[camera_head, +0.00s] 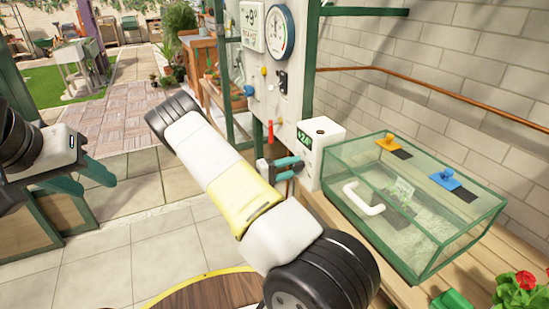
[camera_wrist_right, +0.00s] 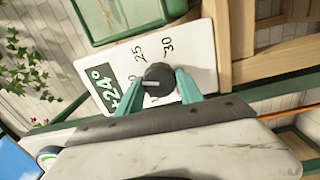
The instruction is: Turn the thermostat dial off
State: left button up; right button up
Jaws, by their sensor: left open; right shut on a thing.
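The thermostat is a white box (camera_head: 322,150) beside the glass tank in the head view. In the right wrist view its white face (camera_wrist_right: 205,62) shows a green +24° display (camera_wrist_right: 108,88) and the marks 25 and 30. The dark round dial (camera_wrist_right: 159,78) with a pale pointer line sits on this face. My right gripper (camera_head: 291,168) is shut on the dial, one teal finger on each side, as the right wrist view (camera_wrist_right: 161,92) shows. In the head view the dial is hidden. My left gripper (camera_head: 100,182) is open and empty, away at the left.
A glass tank (camera_head: 415,262) with green edges and a white handle stands right of the thermostat on the wooden bench. Orange and blue clips (camera_head: 445,178) sit on its lid. A panel with gauges (camera_head: 279,32) rises behind. A red flower (camera_head: 525,278) is at the lower right.

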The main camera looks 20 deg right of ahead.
jog(key=n, duration=0.7)
jog(key=shift+n, duration=0.3)
jog(key=n, duration=0.6)
jog(key=shift+f+n+t, duration=0.1)
jog(key=shift+n+t, duration=0.2)
jog(key=n, duration=0.7)
jog(key=shift+s, duration=0.1)
jog(key=n, duration=0.7)
jog(key=shift+t, duration=0.3)
jog(key=o, duration=1.4)
